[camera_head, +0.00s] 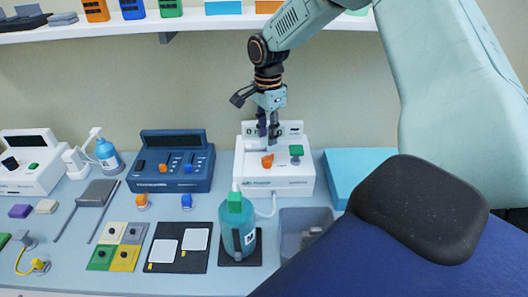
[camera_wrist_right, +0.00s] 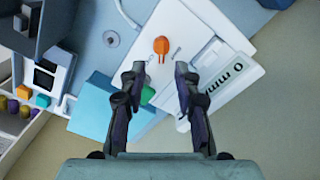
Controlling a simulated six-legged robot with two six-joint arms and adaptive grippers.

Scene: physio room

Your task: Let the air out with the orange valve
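The orange valve (camera_head: 267,160) is a small knob on the top of a white pump unit (camera_head: 260,184) at the back of the bench. My right gripper (camera_head: 268,137) hangs over the unit, its fingers pointing down, just above and behind the valve in the head view. In the right wrist view, the orange valve (camera_wrist_right: 161,46) lies just beyond my open right fingertips (camera_wrist_right: 157,73), roughly centred between them. The fingers are apart with nothing between their tips, and I see no contact with the valve. My left gripper is not in view.
A green knob (camera_head: 296,150) sits close right of the valve. A teal bottle-like cylinder (camera_head: 237,232) with a green top stands in front of the unit. A dark blue console (camera_head: 172,163) is to its left, a light blue block (camera_head: 358,168) to its right. A shelf (camera_head: 190,26) runs above.

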